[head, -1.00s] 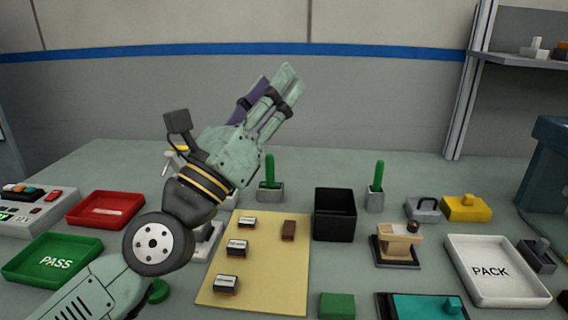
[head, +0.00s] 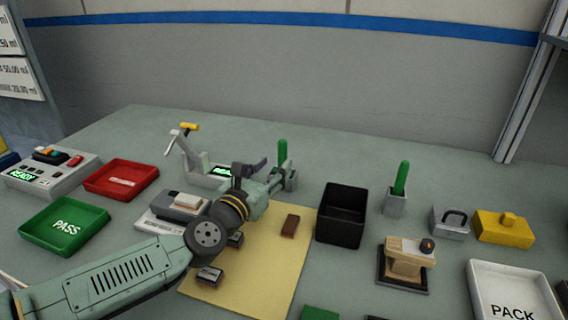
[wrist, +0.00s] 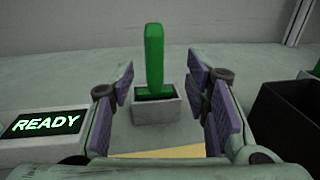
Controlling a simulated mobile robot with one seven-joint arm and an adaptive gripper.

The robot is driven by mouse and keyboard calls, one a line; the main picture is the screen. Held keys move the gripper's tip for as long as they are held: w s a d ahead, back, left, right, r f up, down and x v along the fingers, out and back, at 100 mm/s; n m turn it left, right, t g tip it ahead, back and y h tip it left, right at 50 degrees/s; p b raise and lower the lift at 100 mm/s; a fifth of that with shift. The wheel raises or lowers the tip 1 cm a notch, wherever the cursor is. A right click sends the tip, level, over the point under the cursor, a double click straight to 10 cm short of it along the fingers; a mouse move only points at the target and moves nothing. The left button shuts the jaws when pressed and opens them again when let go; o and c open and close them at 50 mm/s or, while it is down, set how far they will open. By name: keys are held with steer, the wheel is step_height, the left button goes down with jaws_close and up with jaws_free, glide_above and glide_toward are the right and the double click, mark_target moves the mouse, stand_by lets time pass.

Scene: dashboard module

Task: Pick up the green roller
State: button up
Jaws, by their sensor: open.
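An upright green bar, which looks like the green roller (head: 282,153), stands in a grey block holder (wrist: 153,111) at the back of the bench. In the wrist view the green roller (wrist: 154,55) is centred between my fingers, ahead of them, and its lower end is hidden in the holder. My gripper (head: 272,175) is open and empty, low in front of the holder. In the wrist view my gripper (wrist: 162,92) has its purple finger pads on both sides of the holder, with gaps showing. A second upright green piece (head: 402,178) stands in another grey holder to the right.
A black open box (head: 341,225) stands to the right of my gripper. A grey device with a READY display (wrist: 45,123) is close on the left. A yellow mat (head: 255,265) with small parts lies below my arm. A wooden piece on a black base (head: 405,262) stands further right.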

mark_target(280, 155)
steer(key=p+x, duration=0.1)
steer(key=x, duration=0.1)
steer(key=p+x, duration=0.1)
steer(key=x, duration=0.1)
steer(key=p+x, duration=0.1)
steer(key=x, duration=0.1)
steer(key=shift+w+a, duration=0.15)
steer(key=shift+a, duration=0.15)
steer(key=shift+w+d+f, duration=0.15)
steer(key=shift+w+f, duration=0.05)
steer(key=shift+w, duration=0.2)
steer(key=shift+c, duration=0.5)
jaws_close()
